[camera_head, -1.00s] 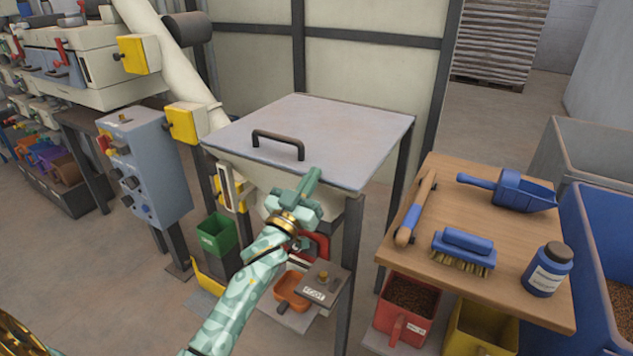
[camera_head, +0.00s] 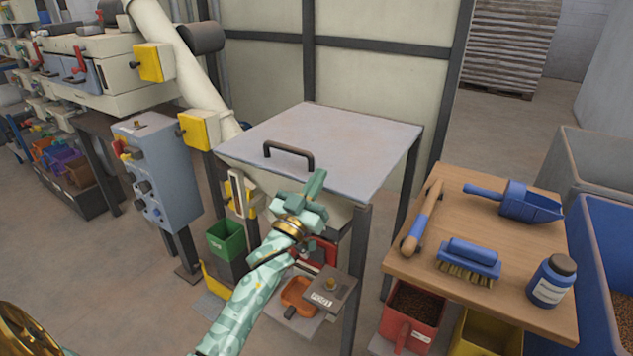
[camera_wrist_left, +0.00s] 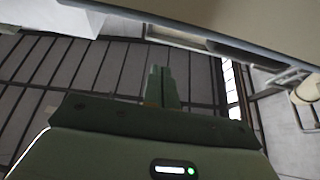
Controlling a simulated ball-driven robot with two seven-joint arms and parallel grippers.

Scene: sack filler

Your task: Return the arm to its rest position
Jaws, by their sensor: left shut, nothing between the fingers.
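My left arm, patterned pale green with a gold band, reaches up from the bottom of the head view. I cannot tell from the head view how wide the gap to the hopper is. In the left wrist view the two fingers (camera_wrist_left: 161,86) are together with nothing between them. My right gripper is not in view.
A wooden table (camera_head: 400,262) at the right holds a blue scoop (camera_head: 526,203), a brush (camera_head: 470,259), a roller-like tool (camera_head: 423,217) and a bottle (camera_head: 551,280). A grey control box (camera_head: 157,172) stands left of the hopper. Open floor (camera_head: 90,270) lies at lower left.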

